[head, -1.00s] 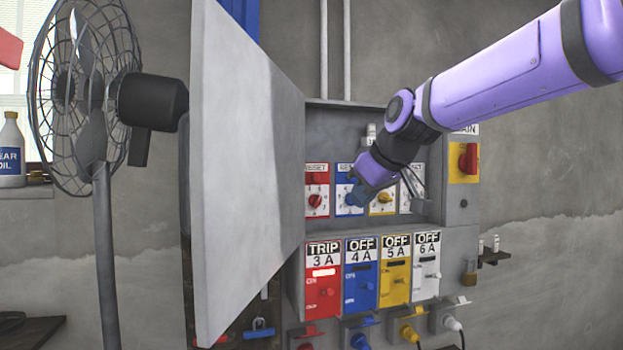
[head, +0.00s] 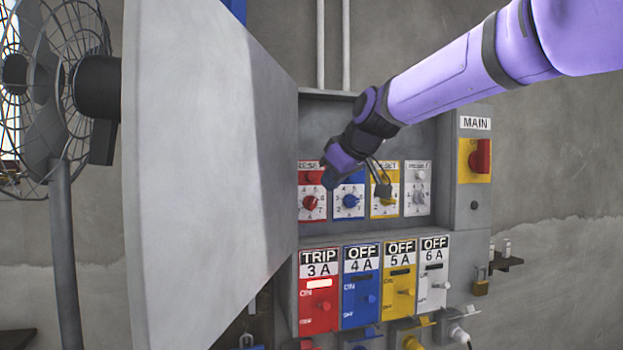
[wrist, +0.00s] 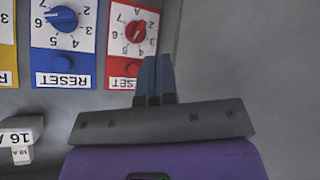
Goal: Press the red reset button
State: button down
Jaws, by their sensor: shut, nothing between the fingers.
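The red reset button (head: 312,177) is at the top of the red-and-white dial plate, on the upper row inside the open cabinet. In the wrist view, where the labels are upside down, the red button (wrist: 133,69) sits on the red RESET strip below its dial. My gripper (head: 329,181) is shut and empty. In the head view its tip overlaps the right edge of the red plate. In the wrist view my blue fingers (wrist: 153,62) are just right of the button, over the plate's edge. I cannot tell whether they touch anything.
The open grey door (head: 205,160) stands close on the left. The blue dial plate (head: 348,205) is beside the red one. Below are the TRIP 3 A red breaker (head: 318,305) and other breakers. A MAIN switch (head: 480,156) is at right. A fan (head: 50,110) stands at far left.

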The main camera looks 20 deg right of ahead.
jog(key=w, duration=0.8)
jog(key=shift+w, duration=0.3)
jog(key=shift+w, duration=0.1)
dwell(1.8)
jog(key=shift+w, duration=0.3)
jog(key=shift+w, duration=0.55)
dwell(0.8)
jog(key=shift+s, duration=1)
jog(key=shift+s, duration=2.5)
